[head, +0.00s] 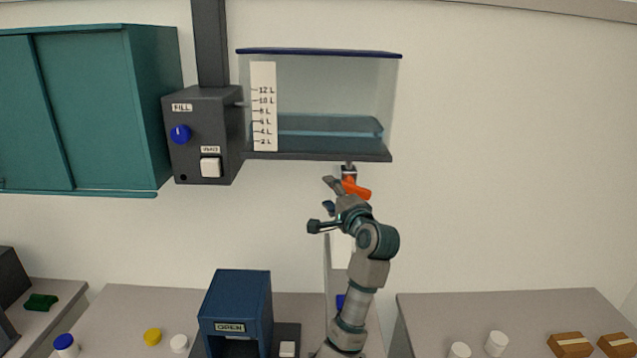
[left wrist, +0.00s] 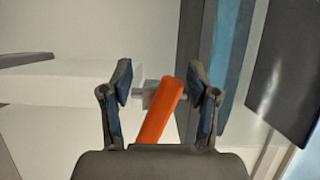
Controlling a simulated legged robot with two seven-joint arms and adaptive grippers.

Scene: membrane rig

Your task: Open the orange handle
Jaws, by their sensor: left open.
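The orange handle (head: 356,189) sits on a small valve under the clear water tank (head: 330,95) in the head view. In the left wrist view the orange handle (left wrist: 160,112) lies tilted between the two fingers, joined to a grey metal fitting (left wrist: 148,94). My left gripper (head: 334,197) is raised at the handle in the head view. In the left wrist view my left gripper (left wrist: 162,88) is open, with a finger on each side of the handle. The right finger is close to the handle; contact cannot be told. My right gripper is not in view.
A dark control box (head: 203,135) with a blue knob and white switch hangs left of the tank. A teal cabinet (head: 95,105) is further left. The wall right of the handle is clear.

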